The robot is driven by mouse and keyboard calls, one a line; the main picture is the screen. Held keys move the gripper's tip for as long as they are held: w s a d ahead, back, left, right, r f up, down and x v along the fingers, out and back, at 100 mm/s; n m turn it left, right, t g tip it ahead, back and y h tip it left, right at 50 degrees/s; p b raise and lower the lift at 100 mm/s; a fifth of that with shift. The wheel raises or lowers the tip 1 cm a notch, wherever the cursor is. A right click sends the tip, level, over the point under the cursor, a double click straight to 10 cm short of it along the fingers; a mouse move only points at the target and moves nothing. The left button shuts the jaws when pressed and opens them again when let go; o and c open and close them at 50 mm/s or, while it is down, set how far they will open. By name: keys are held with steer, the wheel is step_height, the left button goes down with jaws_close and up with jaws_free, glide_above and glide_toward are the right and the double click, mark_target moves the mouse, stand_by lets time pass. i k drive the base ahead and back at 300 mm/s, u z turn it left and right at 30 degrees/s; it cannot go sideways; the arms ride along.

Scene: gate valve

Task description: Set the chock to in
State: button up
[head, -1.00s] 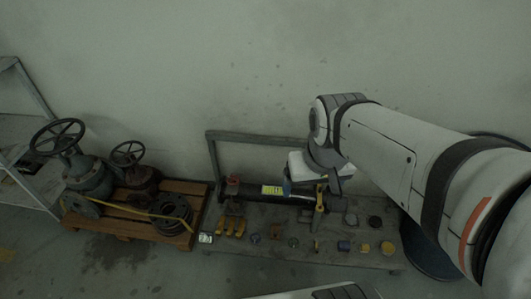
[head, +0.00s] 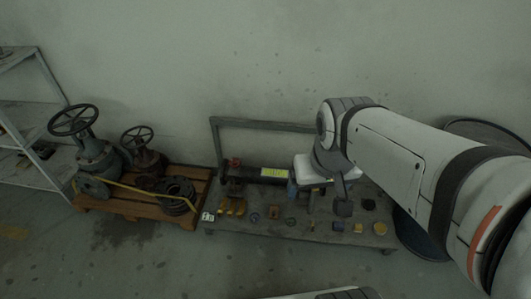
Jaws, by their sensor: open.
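I cannot tell for sure which piece is the chock. Small yellow pieces (head: 232,207) sit at the left front of a low grey bench. A dark horizontal pipe with a yellow label (head: 274,173) lies along the back of this bench, with a red fitting (head: 234,163) at its left end. My gripper (head: 343,203) hangs over the right half of the bench, right of the label. Its jaws are open and small in the picture, and I see nothing held. My wrist and gripper hide part of the pipe and the bench behind them.
Several small loose parts, among them a yellow one (head: 379,228), lie along the bench's front. A wooden pallet (head: 135,206) with handwheel valves (head: 92,152) stands left. A metal shelf (head: 42,170) is at far left, a dark drum (head: 425,238) at right.

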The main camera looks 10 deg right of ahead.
mark_target(274, 208)
steer(key=u, duration=0.55)
steer(key=k, duration=0.2)
steer(key=z, duration=3.05)
steer(key=k, duration=1.25)
steer(key=u, duration=1.4)
steer(key=i, duration=1)
steer(key=u, duration=0.05)
